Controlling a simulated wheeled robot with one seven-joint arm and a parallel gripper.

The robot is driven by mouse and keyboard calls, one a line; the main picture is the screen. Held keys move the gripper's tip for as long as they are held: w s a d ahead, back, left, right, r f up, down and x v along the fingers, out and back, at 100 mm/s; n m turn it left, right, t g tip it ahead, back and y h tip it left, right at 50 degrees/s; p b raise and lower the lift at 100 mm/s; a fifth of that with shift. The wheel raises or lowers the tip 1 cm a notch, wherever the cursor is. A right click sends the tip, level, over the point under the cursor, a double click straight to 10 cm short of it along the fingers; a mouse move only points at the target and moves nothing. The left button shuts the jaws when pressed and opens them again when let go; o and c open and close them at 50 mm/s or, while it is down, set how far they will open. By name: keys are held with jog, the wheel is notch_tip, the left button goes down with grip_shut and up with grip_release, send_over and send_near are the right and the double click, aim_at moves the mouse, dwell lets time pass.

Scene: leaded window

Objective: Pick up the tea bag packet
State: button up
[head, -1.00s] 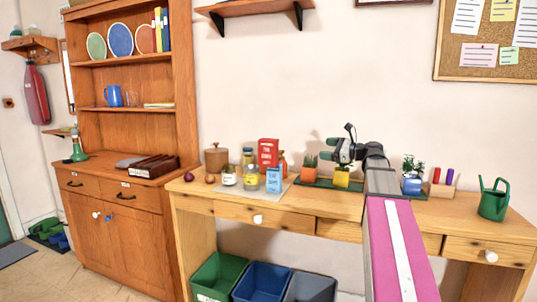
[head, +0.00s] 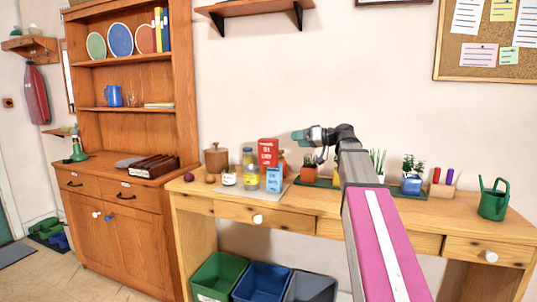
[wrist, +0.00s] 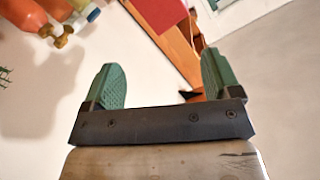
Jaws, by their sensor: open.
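A red packet (head: 268,153) with white lettering stands upright on the desk among jars, and a smaller light blue packet (head: 274,180) stands just in front of it. The lettering is too small to tell surely which one is the tea bag packet. My gripper (head: 300,136) is raised above the desk, just right of and a little higher than the red packet. In the wrist view my gripper (wrist: 161,80) has its two green fingers wide apart with nothing between them. A red surface (wrist: 158,12), perhaps the red packet, shows beyond the fingers at the top.
Jars (head: 250,178) crowd the packets' left side. Potted plants (head: 411,165) and a green watering can (head: 493,199) stand to the right on the wooden desk (head: 330,207). A wooden hutch (head: 125,170) stands at left. In the wrist view an orange bottle (wrist: 25,14) is at upper left.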

aim_at(272, 140)
jog(key=w+a+n, duration=0.1)
jog(key=a+n, duration=0.1)
jog(key=a, duration=0.2)
jog(key=w+a+n, duration=0.1)
jog(key=a+n, duration=0.1)
jog(key=a, duration=0.2)
jog(key=w+a+f+n, duration=0.1)
jog(key=a+n, duration=0.1)
jog(key=a, duration=0.2)
jog(key=shift+w+a+f+g, duration=0.1)
jog(key=shift+w+a+g, duration=0.1)
jog(key=shift+g, duration=0.1)
jog(key=c, duration=1.3)
